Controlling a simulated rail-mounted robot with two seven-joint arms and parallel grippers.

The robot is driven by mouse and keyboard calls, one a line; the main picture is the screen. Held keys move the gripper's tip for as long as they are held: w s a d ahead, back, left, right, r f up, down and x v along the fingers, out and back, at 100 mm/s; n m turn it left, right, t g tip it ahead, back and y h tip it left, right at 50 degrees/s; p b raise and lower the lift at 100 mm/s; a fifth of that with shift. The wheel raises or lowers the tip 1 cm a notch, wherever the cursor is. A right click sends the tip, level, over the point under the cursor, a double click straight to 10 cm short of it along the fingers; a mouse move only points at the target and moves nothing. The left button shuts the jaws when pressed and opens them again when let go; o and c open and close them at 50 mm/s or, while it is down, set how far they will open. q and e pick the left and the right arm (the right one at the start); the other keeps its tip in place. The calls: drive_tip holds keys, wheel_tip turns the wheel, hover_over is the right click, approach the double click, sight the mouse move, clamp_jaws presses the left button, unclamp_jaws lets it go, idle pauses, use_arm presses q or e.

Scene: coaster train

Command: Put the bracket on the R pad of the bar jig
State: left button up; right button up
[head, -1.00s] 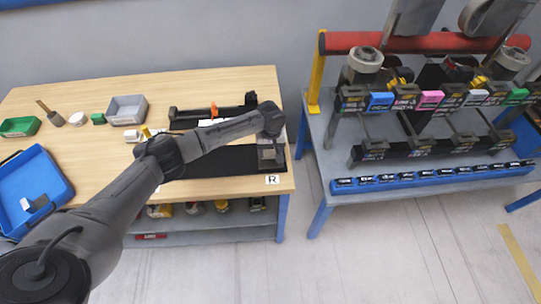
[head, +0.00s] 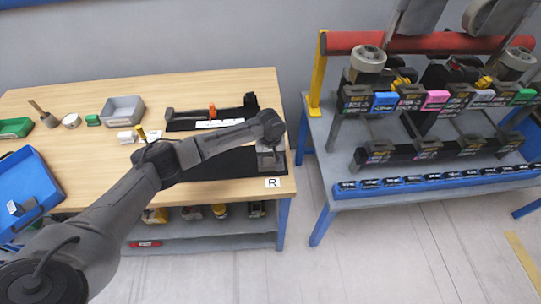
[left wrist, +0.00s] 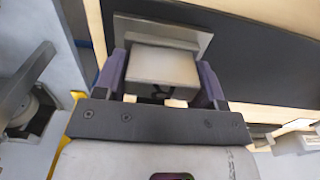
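The bar jig is a long black board (head: 215,166) along the front right of the wooden table; it also shows as a dark surface in the left wrist view (left wrist: 262,50). A white label marked R (head: 272,183) lies at its right front corner. The grey bracket (head: 268,160) is at the jig's right end, just behind that label. In the left wrist view the bracket (left wrist: 165,68) sits between both fingers of my left gripper (left wrist: 162,88), which appear to touch its sides. Whether its underside rests on the pad is hidden. My right gripper is not in view.
Behind the jig is a black rail (head: 210,115) with an orange piece. A grey bin (head: 122,108), green tray (head: 15,128) and blue tray (head: 28,190) stand to the left. A second table (head: 400,190) with a red-barred rack stands right, across a gap.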

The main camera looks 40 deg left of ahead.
use_arm(q)
drive_tip(key=o, duration=0.4)
drive_tip(key=shift+c, duration=0.2)
drive_tip(key=shift+r, duration=0.15)
wheel_tip(320, 180, up, 10)
drive_tip(key=shift+r+p, duration=0.2)
drive_tip(key=shift+p, duration=0.35)
drive_tip(key=s+d+f+m+t+h, duration=0.1)
drive_tip(key=s+d+f+m+h, duration=0.1)
drive_tip(key=s+d+f+m, duration=0.9)
drive_tip(key=s+d+t+y, duration=0.1)
drive_tip(key=s+d+t, duration=0.1)
drive_tip(key=s, duration=2.3)
drive_tip(key=shift+d+t+y, duration=0.3)
drive_tip(key=shift+d+y, duration=0.1)
drive_tip(key=shift+d, duration=0.2)
